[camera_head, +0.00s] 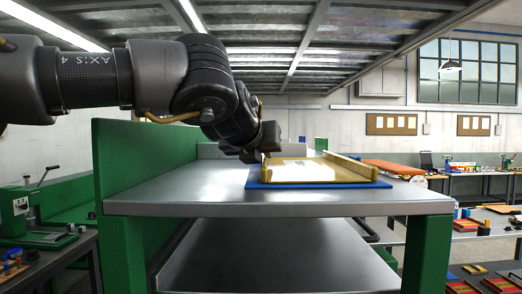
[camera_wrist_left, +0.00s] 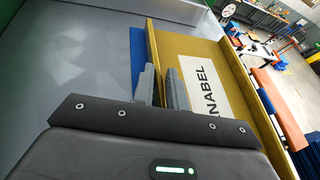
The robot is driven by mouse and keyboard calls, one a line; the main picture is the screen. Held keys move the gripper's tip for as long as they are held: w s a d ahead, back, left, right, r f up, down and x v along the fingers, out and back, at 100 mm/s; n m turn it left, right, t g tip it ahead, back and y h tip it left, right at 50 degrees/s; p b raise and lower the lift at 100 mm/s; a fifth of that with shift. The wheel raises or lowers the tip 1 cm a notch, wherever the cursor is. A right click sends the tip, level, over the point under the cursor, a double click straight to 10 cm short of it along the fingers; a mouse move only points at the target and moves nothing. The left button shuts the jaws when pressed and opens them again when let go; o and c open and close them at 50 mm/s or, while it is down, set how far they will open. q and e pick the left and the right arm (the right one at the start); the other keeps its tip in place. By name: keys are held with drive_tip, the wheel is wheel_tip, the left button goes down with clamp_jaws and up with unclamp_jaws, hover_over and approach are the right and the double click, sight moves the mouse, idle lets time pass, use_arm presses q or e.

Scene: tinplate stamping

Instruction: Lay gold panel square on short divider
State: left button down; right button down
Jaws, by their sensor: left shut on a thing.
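The gold panel (camera_head: 300,171) has raised side edges and a white label; it rests flat over a blue sheet (camera_head: 263,185) on the grey metal bench top. In the left wrist view the gold panel (camera_wrist_left: 190,48) shows its label ending in "NABEL". My left gripper (camera_head: 262,152) comes down at the panel's near-left side. In the left wrist view its fingers (camera_wrist_left: 164,88) are shut on the panel's left raised edge. The fingertips are small and partly hidden in the head view. I cannot make out which part is the short divider. My right gripper is not in view.
A green side wall (camera_head: 125,165) stands at the left of the bench top (camera_head: 190,190), which has bare room left of the panel. A lower metal shelf (camera_head: 280,255) lies beneath. Other workbenches (camera_head: 475,172) with parts stand at the right.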

use_arm(q)
drive_tip(key=c, duration=1.4)
unclamp_jaws()
drive_tip(key=shift+s, duration=0.1)
drive_tip(key=shift+s+b, duration=0.2)
drive_tip(key=shift+b, duration=0.1)
drive_tip(key=b+v, duration=0.4)
drive_tip(key=v, duration=0.6)
drive_tip(key=shift+s+a+r, duration=0.1)
drive_tip(key=shift+s+a, duration=0.05)
drive_tip(key=shift+s, duration=0.15)
drive_tip(key=shift+s+a+r+b, duration=0.1)
drive_tip(key=shift+s+r+b, duration=0.15)
drive_tip(key=shift+s+b, duration=0.1)
